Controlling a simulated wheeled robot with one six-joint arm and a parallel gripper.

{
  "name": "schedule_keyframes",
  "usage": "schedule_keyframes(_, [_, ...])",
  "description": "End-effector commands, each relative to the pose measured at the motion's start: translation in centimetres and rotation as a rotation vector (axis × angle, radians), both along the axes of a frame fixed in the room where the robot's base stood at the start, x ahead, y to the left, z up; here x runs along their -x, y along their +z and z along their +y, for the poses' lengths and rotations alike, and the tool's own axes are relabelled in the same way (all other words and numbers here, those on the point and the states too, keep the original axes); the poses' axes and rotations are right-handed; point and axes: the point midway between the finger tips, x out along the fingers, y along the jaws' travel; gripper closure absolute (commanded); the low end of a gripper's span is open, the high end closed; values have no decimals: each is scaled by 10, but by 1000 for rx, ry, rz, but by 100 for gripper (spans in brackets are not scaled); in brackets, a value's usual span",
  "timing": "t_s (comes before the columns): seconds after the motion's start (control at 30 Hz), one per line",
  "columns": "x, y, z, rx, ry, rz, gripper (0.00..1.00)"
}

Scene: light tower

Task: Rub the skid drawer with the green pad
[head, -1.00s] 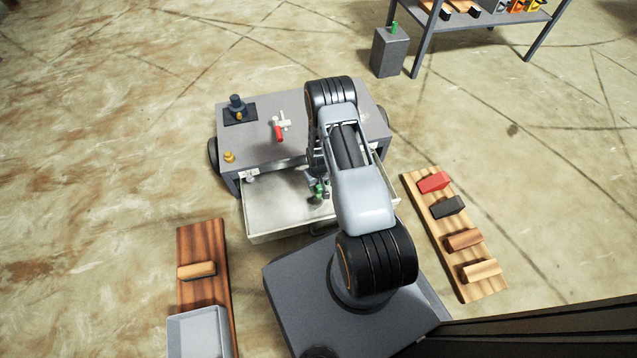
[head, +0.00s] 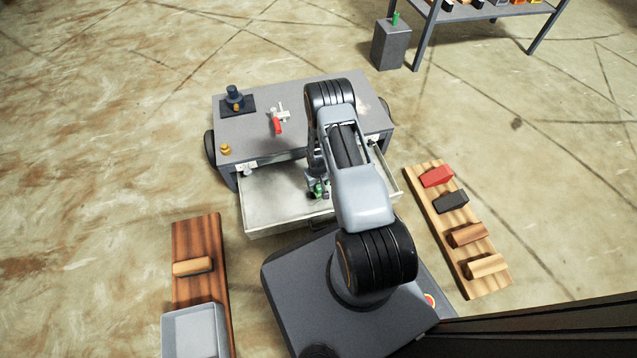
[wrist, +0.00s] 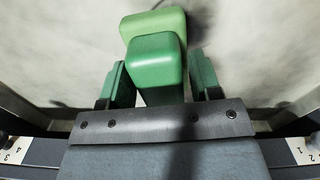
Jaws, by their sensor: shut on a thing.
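The skid drawer (head: 270,205) is pulled out of the front of the grey skid, and its pale inside shows in the head view. My gripper (head: 317,188) points down inside the drawer. In the wrist view my gripper (wrist: 160,85) is shut on the green pad (wrist: 155,55), with one finger on each side of its green block. The pad's lighter green lower part is over the drawer's pale floor (wrist: 230,45), which has grey smudges. I cannot tell for sure whether the pad touches the floor. My arm hides the drawer's right part in the head view.
A board with several blocks (head: 490,288) lies at right. Another board with a wooden block (head: 193,267) and a grey tray (head: 196,333) lies at left. A rack stands far back.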

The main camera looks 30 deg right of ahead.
Motion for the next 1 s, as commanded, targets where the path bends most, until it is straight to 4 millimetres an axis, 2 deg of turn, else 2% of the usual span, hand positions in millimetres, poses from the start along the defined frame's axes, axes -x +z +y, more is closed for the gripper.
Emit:
schedule_keyframes(0.37, [0, -1, 0, 0, 0, 0, 61])
schedule_keyframes(1.0, [0, -13, 0, 0, 0, 0, 61])
